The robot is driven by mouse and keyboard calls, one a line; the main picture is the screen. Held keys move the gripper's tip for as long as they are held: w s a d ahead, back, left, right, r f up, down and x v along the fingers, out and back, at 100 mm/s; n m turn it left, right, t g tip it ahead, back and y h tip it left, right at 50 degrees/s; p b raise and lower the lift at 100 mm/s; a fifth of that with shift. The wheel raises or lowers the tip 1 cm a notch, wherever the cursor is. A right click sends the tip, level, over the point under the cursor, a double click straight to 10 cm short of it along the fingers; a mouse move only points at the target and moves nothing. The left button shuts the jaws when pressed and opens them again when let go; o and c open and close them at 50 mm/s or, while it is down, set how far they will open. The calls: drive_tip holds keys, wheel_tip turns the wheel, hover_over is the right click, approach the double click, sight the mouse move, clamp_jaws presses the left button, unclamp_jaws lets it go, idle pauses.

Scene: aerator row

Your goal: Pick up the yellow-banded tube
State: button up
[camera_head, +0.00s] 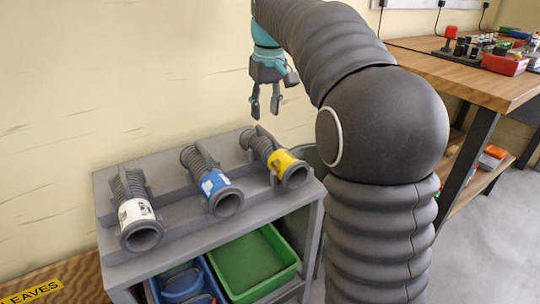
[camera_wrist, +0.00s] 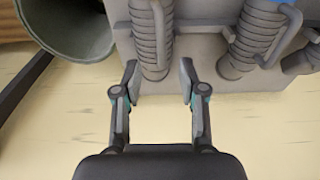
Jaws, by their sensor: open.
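The yellow-banded tube (camera_head: 282,162) lies in the right-hand place of a grey rack, its dark open end facing the front. My gripper (camera_head: 264,107) is open and empty above the tube's back end, fingers pointing down and apart from it. In the wrist view, a ribbed grey tube (camera_wrist: 150,45) lies just beyond the open fingers (camera_wrist: 158,76), roughly in line with the gap. By its place beside the round bin it is the yellow-banded one; its band is out of that view.
A blue-banded tube (camera_head: 217,188) and a white-banded tube (camera_head: 136,214) lie to the left in the rack (camera_head: 185,234). A bin (camera_wrist: 68,30) stands beside the rack. Below are a green tray (camera_head: 254,258) and blue containers. The wall is close behind; a wooden workbench (camera_head: 500,92) stands right.

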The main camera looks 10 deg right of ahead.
sight(264, 131)
drive_tip(key=shift+w+a+f+b, duration=0.1)
drive_tip(key=shift+w+f+b, duration=0.1)
drive_tip(key=shift+f, duration=1.55)
drive_tip(key=shift+w+a+f+b, duration=0.1)
drive_tip(key=shift+f+b, duration=0.1)
drive_tip(key=shift+f, duration=1.5)
clamp_jaws()
